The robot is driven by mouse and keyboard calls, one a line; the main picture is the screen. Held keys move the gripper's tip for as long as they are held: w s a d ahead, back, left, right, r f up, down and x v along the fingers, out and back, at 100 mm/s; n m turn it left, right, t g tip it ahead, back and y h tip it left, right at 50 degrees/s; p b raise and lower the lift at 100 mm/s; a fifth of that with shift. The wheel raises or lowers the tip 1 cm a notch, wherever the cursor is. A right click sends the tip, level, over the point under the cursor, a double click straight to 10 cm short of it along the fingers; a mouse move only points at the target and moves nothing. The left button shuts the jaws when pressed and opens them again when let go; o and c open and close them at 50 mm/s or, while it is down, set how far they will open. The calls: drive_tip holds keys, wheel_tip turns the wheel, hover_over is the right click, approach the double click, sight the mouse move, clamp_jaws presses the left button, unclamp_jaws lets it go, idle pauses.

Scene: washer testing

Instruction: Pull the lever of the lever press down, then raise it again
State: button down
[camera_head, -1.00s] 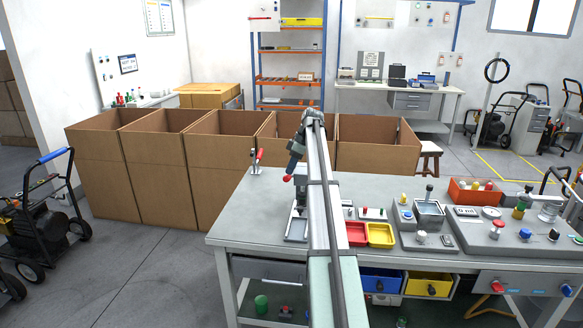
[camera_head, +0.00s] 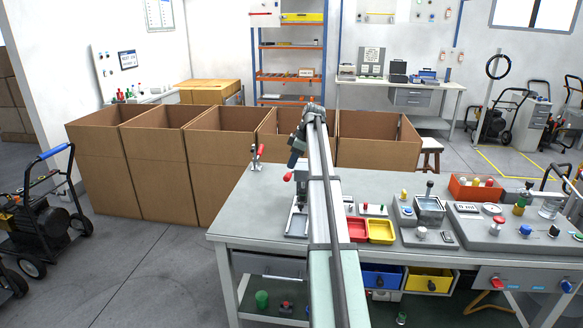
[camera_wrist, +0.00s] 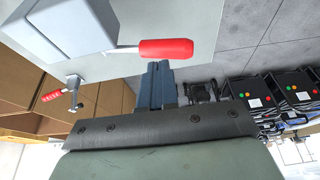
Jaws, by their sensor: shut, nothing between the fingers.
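The lever press (camera_head: 299,198) stands at the left part of the workbench, partly hidden behind my arm. Its lever ends in a red grip (camera_head: 288,176) that points left. In the wrist view the red grip (camera_wrist: 165,49) sits on a thin metal rod leading to the grey press body (camera_wrist: 72,28). My gripper (camera_head: 292,164) is just above the red grip in the head view. In the wrist view the blue-grey fingers of my gripper (camera_wrist: 158,66) are shut together and empty, their tips at the edge of the grip. Whether they touch it I cannot tell.
A red-handled clamp (camera_head: 257,158) stands at the bench's back left corner. Red (camera_head: 358,231) and yellow (camera_head: 381,231) trays lie right of the press. Open cardboard boxes (camera_head: 160,165) stand behind the bench. The bench top left of the press is clear.

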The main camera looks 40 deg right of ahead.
drive_tip(key=v, duration=1.1)
drive_tip(key=shift+w+d+r, duration=0.2)
drive_tip(key=shift+w+r, duration=0.05)
drive_tip(key=shift+r, duration=0.2)
drive_tip(key=shift+f, duration=0.1)
